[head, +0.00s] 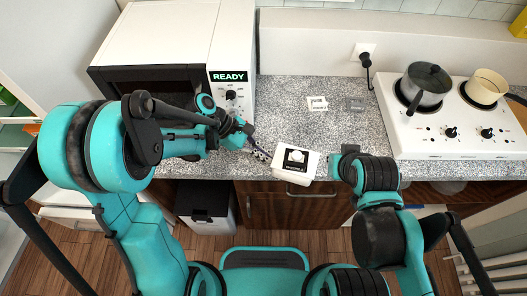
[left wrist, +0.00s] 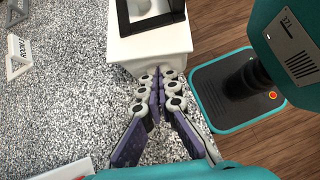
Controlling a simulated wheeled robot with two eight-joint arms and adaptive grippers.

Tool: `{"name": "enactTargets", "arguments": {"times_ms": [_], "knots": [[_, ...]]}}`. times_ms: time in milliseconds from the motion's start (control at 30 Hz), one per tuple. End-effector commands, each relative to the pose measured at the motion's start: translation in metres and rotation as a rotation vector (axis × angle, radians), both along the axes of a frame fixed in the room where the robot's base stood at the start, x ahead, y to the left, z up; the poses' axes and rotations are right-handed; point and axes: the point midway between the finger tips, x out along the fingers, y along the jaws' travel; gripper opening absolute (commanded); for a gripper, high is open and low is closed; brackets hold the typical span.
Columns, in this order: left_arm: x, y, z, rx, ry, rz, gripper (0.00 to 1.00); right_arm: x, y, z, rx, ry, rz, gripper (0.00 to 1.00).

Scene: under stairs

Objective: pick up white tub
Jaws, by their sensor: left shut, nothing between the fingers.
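My left gripper (head: 262,154) is just left of the tub in the head view. Its fingers (left wrist: 160,74) are together with nothing between them, tips close to the tub; I cannot tell if they touch it. My right arm's end (head: 340,163) is just right of the tub; its fingers are not clear.
A microwave (head: 160,42) reading READY stands behind my left arm. A white hob (head: 450,130) with a dark pot (head: 425,88) and a cream pot (head: 488,87) is at right. Two small items (head: 317,104) (head: 354,105) lie behind on the speckled counter (head: 290,125).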

Motion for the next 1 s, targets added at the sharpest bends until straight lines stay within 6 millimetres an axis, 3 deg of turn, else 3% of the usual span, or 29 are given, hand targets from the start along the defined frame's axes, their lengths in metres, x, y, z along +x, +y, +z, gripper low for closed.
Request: {"name": "enactTargets", "arguments": {"times_ms": [300,500,933,1000], "knots": [[-0.001,-0.001,0.0,0.0,0.0,0.0,0.0,0.0,0.0,0.0,0.0,0.0,0.0,0.0],[-0.005,-0.017,-0.001,0.0,-0.001,-0.001,0.0,0.0,0.0,-0.005,0.0,0.0,0.0,0.0],[0.001,-0.011,-0.001,0.0,-0.001,0.001,0.0,0.0,0.0,-0.008,0.0,0.0,0.0,0.0],[0.003,-0.011,0.014,0.0,-0.001,-0.001,0.0,0.0,0.0,0.005,0.0,0.0,0.0,0.0]]}}
